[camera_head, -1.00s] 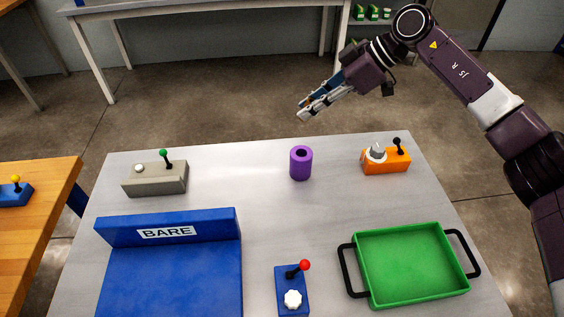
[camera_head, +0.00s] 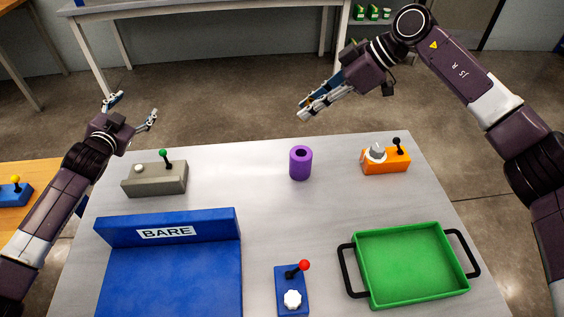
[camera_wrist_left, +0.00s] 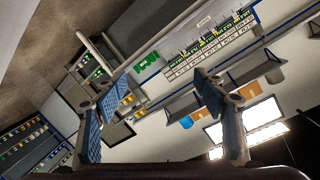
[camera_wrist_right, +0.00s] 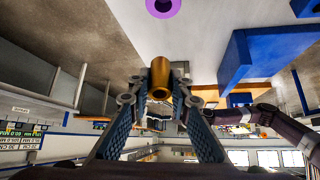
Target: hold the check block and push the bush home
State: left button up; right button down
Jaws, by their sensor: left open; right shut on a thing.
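The purple check block (camera_head: 300,163) is an upright cylinder with a round hole in its top, standing near the far edge of the grey table. Its holed top also shows at the upper edge of the right wrist view (camera_wrist_right: 163,6). My right gripper (camera_head: 308,112) is shut on the brass-coloured bush (camera_wrist_right: 160,76), and holds it beyond the table's far edge, above and behind the block, apart from it. My left gripper (camera_head: 133,108) is open and empty, beyond the table's far left corner, well to the left of the block.
A grey box with a green-knobbed lever (camera_head: 155,179) and an orange one with a black-knobbed lever (camera_head: 386,160) flank the block. Nearer are a blue stand marked BARE (camera_head: 170,275), a blue lever box (camera_head: 291,283) and a green tray (camera_head: 412,264). The table's middle is clear.

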aim_at(293, 160)
pick_arm(q)
jog(key=s+d+f+m+g+h, duration=0.15)
jog(key=d+h, duration=0.55)
jog(key=d, duration=1.9)
jog(key=s+d+f+g+h, duration=0.1)
jog(key=s+d, duration=0.2)
jog(key=d, duration=0.2)
jog(key=s+d+f+m+g+h, duration=0.1)
jog(key=s+d+f, duration=0.1)
jog(key=d, duration=0.3)
jog(key=s+d+f+g+h, duration=0.1)
jog(key=s+d+f+g, duration=0.1)
jog(key=s+d, duration=0.2)
jog(key=shift+d+h, duration=0.4)
jog(key=shift+d, duration=0.5)
jog(key=shift+d+f, duration=0.15)
jog(key=shift+f, duration=0.2)
jog(key=shift+w+d+f, duration=0.1)
jog(key=shift+d+f, duration=0.05)
jog(key=shift+d, duration=0.1)
jog(key=shift+g, duration=0.25)
jog(key=x, duration=0.6)
jog(key=shift+w+d+f, duration=0.1)
jog(key=shift+w, duration=0.15)
jog(key=c, duration=1.4)
